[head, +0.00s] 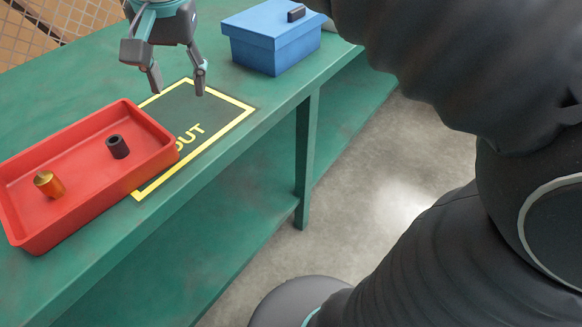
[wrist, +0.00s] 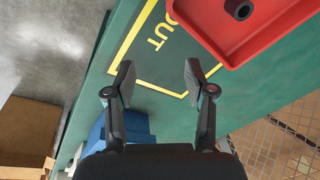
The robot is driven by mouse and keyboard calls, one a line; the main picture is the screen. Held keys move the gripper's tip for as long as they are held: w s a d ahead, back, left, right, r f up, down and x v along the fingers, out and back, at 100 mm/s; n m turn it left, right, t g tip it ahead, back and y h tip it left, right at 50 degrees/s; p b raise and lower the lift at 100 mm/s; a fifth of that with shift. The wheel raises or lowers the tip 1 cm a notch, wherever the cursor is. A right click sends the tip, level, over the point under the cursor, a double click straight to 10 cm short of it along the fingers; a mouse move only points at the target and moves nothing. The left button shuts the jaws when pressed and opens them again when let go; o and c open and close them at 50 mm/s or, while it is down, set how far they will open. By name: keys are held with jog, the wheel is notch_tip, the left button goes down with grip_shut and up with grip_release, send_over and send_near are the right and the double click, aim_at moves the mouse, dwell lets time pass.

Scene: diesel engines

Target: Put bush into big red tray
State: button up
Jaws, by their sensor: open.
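The big red tray (head: 88,212) sits at the left on the green bench, partly over the yellow-outlined OUT mark. A dark cylindrical bush (head: 118,147) with a hole in its end is inside the tray, toward its right end. A brass-coloured part (head: 49,185) is also in the tray, toward the left. My gripper (head: 178,82) is open and empty above the bench, beyond the tray and over the far part of the OUT mark. In the wrist view, the open fingers (wrist: 157,80) point at the bench, with the tray (wrist: 262,48) and bush (wrist: 238,9) at upper right.
A blue box (head: 272,42) with a closed lid and dark handle stands at the back right of the green bench (head: 70,88). The OUT mark (head: 205,128) is clear beside the tray. A wire mesh (head: 40,30) is behind the bench.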

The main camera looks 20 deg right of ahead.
jog(key=s+d+f+n+t, duration=0.3)
jog(key=s+d+f+n, duration=0.1)
jog(key=s+d+f, duration=0.8)
notch_tip(320, 180, down, 4)
jog(key=shift+d+r+t+h, duration=0.15)
jog(key=shift+d+t+h, duration=0.2)
jog(key=shift+d, duration=0.65)
jog(key=shift+s, duration=0.1)
jog(key=shift+c, duration=1.2)
jog(key=shift+a, duration=0.15)
